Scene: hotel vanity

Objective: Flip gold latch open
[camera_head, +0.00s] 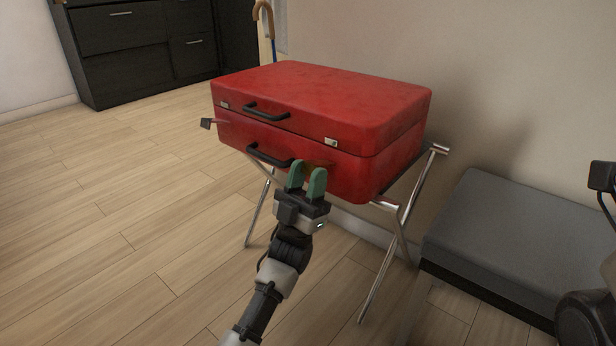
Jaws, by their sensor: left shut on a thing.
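A closed red suitcase (345,105) lies flat on a folding metal stand. Its front has two black handles, one on the lid (266,112) and one on the lower half (266,157). A small pale gold latch plate (331,142) sits at the front seam on the right, and another (224,104) on the left. My left gripper (306,176), with green fingers, is at the lower front, just below the right latch plate. It is shut on a small gold latch part (320,163), mostly hidden at the fingertips. My right gripper is not in view.
The stand's crossed chrome legs (400,235) are under and right of the suitcase. A grey cushioned bench (520,235) is at the right. A dark cabinet (140,45) and a cane (263,12) are behind. The wooden floor at left is clear.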

